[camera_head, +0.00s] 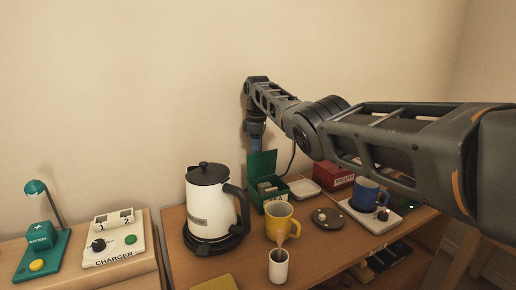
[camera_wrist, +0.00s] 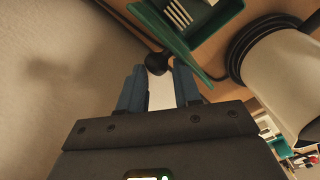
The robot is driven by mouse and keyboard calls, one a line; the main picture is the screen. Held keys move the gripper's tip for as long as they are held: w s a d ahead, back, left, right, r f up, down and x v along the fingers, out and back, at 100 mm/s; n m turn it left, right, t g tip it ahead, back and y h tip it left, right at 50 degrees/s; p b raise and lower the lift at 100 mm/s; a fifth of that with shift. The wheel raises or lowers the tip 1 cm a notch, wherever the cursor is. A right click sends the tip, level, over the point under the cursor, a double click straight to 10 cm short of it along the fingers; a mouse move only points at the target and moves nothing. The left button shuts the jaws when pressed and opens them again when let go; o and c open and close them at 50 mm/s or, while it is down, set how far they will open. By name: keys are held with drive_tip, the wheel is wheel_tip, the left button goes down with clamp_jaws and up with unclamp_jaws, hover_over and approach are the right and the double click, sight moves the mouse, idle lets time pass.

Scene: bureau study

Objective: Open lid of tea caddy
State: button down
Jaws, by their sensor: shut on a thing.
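The green tea caddy (camera_head: 273,202) stands on the desk just right of the kettle, with pale packets inside. Its green lid (camera_head: 262,165) is raised at the back, roughly upright. In the wrist view the lid (camera_wrist: 196,68) shows as a green panel edge in front of the open caddy (camera_wrist: 226,14). My gripper (camera_head: 256,143) is above and behind the caddy at the lid. In the wrist view its blue fingers (camera_wrist: 159,88) are shut on the dark round knob (camera_wrist: 157,64) of the lid. The exact finger contact is partly hidden.
A white kettle (camera_head: 210,205) stands close left of the caddy. A yellow mug (camera_head: 281,222), small white cup (camera_head: 278,267), dark round lid (camera_head: 328,218), blue mug (camera_head: 366,194) and red box (camera_head: 333,176) crowd the desk. The wall is close behind my gripper.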

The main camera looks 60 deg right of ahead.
sight(260, 156)
drive_tip(key=f, duration=0.3)
drive_tip(key=shift+s+d+f, duration=0.1)
drive_tip(key=shift+s+d, duration=0.2)
drive_tip(key=shift+s, duration=0.1)
drive_tip(key=c, duration=0.8)
unclamp_jaws()
drive_tip(key=shift+d+f, duration=0.1)
drive_tip(key=shift+d, duration=0.05)
drive_tip(key=r, duration=0.9)
drive_tip(key=shift+w+d, duration=0.1)
drive_tip(key=shift+w, duration=0.3)
drive_tip(key=shift+w+r, duration=0.15)
drive_tip(key=shift+r, duration=0.7)
drive_tip(key=shift+a, duration=0.2)
